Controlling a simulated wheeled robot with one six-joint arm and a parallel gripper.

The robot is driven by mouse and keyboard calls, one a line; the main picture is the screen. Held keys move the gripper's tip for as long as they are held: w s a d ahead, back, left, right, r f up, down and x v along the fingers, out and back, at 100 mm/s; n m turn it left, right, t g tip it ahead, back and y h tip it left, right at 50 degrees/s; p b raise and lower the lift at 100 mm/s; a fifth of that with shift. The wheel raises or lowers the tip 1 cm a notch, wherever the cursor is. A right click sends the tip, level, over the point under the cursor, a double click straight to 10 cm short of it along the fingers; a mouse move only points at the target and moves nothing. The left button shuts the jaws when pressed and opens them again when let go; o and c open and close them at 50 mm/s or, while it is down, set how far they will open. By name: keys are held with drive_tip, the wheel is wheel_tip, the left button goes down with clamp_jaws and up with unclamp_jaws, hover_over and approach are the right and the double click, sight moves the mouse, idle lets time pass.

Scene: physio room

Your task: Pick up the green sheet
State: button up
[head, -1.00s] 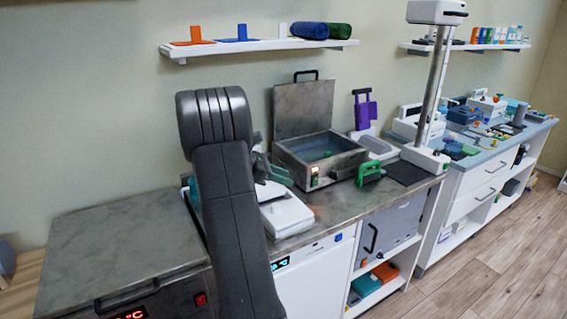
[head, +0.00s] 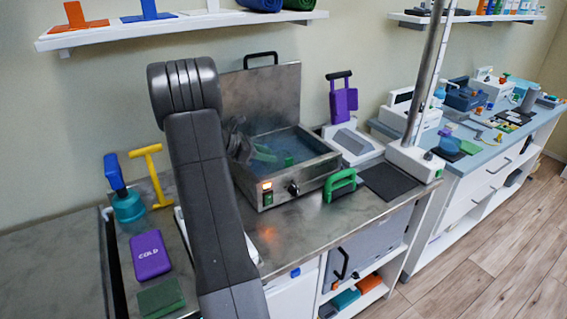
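My gripper (head: 243,150) is over the left side of the bath, close beside this green piece. My own arm hides part of the gripper, and its fingers are too small and dark to tell whether they are open or touching the piece. A flat dark green pad (head: 162,298) lies at the lower left, below a purple cold pack (head: 150,254).
The bath's lid (head: 262,100) stands upright behind it. A green-handled tool (head: 341,184) stands at its front right. A purple-handled item (head: 342,103) and white device (head: 353,142) stand right. A shelf (head: 190,28) hangs above. A steel post (head: 428,75) rises at the counter's right.

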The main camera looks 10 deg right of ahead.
drive_tip(key=p+x, duration=0.1)
drive_tip(key=x, duration=0.4)
drive_tip(key=shift+w+d+f, duration=0.1)
drive_tip(key=shift+d+f, duration=0.1)
drive_tip(key=shift+d, duration=0.05)
clamp_jaws()
